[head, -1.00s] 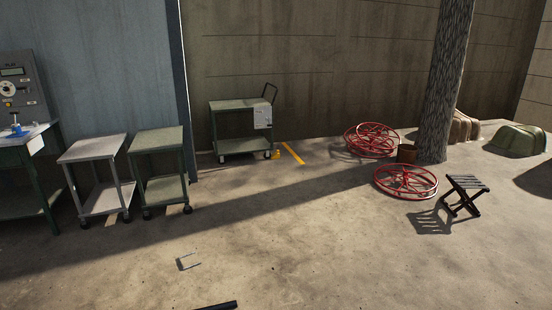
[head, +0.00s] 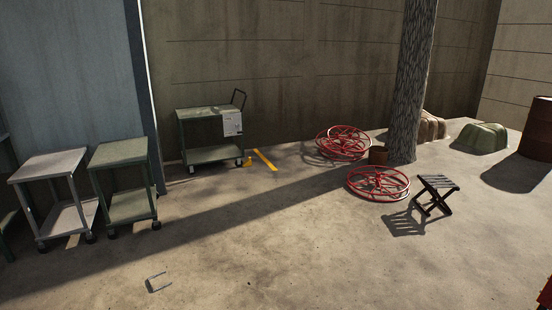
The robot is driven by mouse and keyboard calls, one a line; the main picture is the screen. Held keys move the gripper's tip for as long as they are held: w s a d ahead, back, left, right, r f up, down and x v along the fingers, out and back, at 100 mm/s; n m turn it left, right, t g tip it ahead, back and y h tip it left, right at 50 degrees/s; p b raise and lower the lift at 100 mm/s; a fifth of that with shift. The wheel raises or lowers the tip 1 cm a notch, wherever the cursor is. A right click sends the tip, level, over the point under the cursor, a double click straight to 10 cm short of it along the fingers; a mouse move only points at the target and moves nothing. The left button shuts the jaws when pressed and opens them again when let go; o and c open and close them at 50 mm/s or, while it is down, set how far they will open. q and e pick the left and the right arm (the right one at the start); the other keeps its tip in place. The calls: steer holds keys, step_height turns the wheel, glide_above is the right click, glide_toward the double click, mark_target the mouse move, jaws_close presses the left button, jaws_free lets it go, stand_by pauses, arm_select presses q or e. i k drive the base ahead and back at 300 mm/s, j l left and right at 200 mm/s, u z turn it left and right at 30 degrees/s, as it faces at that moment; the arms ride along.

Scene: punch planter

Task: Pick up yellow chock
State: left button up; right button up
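A small yellow chock (head: 247,162) sits on the floor at the right rear wheel of a green cart (head: 211,155) by the back wall. It is small and far off, and I cannot tell whether it touches the wheel. Neither of my grippers shows in the head view.
A grey cart (head: 62,216) and a green cart (head: 127,206) stand at the left. Red wheels (head: 378,183) lie near a tree trunk (head: 408,90), with a folding stool (head: 436,195) to their right. A small metal frame (head: 158,282) lies on the floor. The middle floor is clear.

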mark_target(247, 163)
steer(key=i, duration=8.25)
steer(key=i+u, duration=0.2)
steer(key=i, duration=0.25)
steer(key=i+l+u, duration=0.25)
steer(key=i, duration=0.2)
